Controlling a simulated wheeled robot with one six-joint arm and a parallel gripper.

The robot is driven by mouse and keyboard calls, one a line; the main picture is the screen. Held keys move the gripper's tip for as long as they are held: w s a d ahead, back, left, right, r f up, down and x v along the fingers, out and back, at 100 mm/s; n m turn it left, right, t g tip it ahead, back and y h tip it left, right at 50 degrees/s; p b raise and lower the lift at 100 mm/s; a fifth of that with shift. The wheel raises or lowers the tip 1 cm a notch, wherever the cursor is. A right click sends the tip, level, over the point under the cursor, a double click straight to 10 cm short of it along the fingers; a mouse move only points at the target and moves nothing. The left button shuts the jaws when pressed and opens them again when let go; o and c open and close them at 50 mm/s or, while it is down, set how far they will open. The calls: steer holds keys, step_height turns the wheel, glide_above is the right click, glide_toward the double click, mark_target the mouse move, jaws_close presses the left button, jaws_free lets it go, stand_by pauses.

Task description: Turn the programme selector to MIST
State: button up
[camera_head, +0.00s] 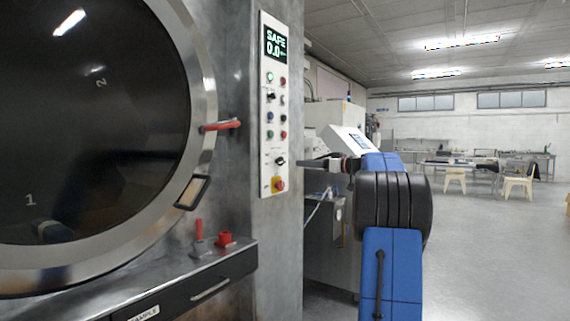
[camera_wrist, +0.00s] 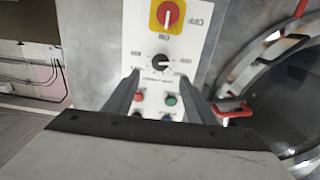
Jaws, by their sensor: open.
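The programme selector is a black rotary knob (camera_head: 280,161) low on the white control panel (camera_head: 268,205) of the washer. In the wrist view the panel appears upside down, with the selector (camera_wrist: 162,62) just beyond my fingertips and small labels around it, too blurred to read. I cannot tell which label it points at. My gripper (camera_wrist: 160,78) is open, with one finger on each side of the selector's line and a gap around it. In the head view my gripper (camera_head: 303,163) reaches in from the right, apart from the panel.
A red switch on a yellow plate (camera_wrist: 167,15) sits close to the selector; it also shows in the head view (camera_head: 279,184). Several buttons (camera_head: 269,117) and a display reading SAFE (camera_head: 275,44) are above. A red door handle (camera_head: 221,126) juts out left of the panel.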

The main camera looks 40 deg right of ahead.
mark_target(282, 161)
steer(key=x, duration=1.1)
steer(key=shift+w+f, duration=0.1)
steer(key=shift+w, duration=0.05)
steer(key=c, duration=1)
steer(key=shift+c, duration=0.2)
steer(key=shift+m, duration=0.3)
steer(key=m, duration=0.3)
steer(key=shift+m, duration=2.1)
